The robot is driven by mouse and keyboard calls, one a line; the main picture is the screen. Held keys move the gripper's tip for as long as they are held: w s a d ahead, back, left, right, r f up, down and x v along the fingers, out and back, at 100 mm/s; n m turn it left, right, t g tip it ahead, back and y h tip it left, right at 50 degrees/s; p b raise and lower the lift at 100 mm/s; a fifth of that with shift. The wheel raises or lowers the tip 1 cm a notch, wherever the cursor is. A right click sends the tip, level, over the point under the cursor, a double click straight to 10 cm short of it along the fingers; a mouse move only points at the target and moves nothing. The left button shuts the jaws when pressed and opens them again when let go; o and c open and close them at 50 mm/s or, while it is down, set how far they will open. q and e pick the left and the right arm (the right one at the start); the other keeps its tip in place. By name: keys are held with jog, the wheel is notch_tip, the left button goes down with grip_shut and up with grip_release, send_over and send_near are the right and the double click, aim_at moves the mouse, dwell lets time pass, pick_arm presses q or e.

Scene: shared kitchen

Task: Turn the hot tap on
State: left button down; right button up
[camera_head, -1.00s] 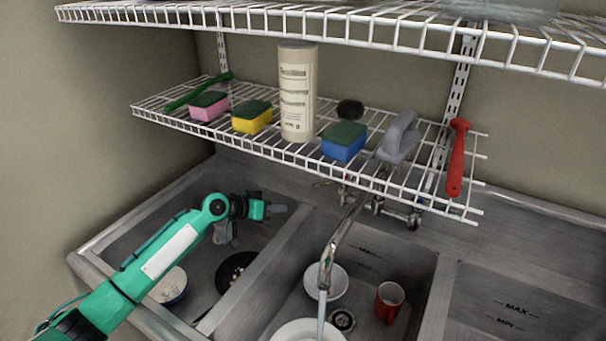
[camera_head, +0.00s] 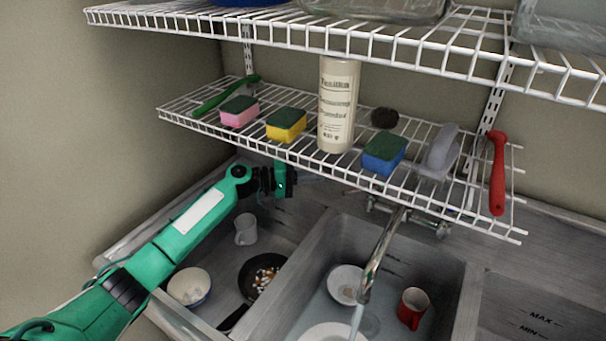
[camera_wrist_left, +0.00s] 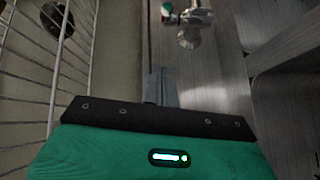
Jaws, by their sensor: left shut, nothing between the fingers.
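The metal tap has a long curved spout (camera_head: 383,250) over the middle basin, with a pale stream below its end. Its valve fittings sit at the wall under the wire shelf; one fitting (camera_head: 440,229) shows right of the spout. My left gripper (camera_head: 308,177) is shut and empty, under the shelf edge and left of the tap. My right gripper is not in view.
The wire shelf (camera_head: 215,119) overhangs the tap, holding sponges, a bottle (camera_head: 338,110) and a red-handled tool (camera_head: 497,175). Below my left arm are a bowl (camera_head: 189,286), a pan (camera_head: 250,285) and a clear mug (camera_head: 245,229). A red mug (camera_head: 412,308) and plates occupy the middle basin.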

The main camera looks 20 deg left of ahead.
aim_at(342, 192)
pick_arm(q)
jog(key=d+f+p, duration=0.1)
jog(key=d+p, duration=0.2)
jog(key=d, duration=0.3)
jog(key=shift+s+d+p, duration=0.25)
jog(key=shift+d+p, duration=0.05)
jog(key=shift+d, duration=0.1)
jog(key=shift+s, duration=0.1)
jog(key=shift+s+d+n+t+y+p, duration=0.7)
jog(key=shift+s+n+t+p, duration=0.1)
jog(key=shift+t+p, duration=0.25)
jog(key=shift+a+f, duration=0.1)
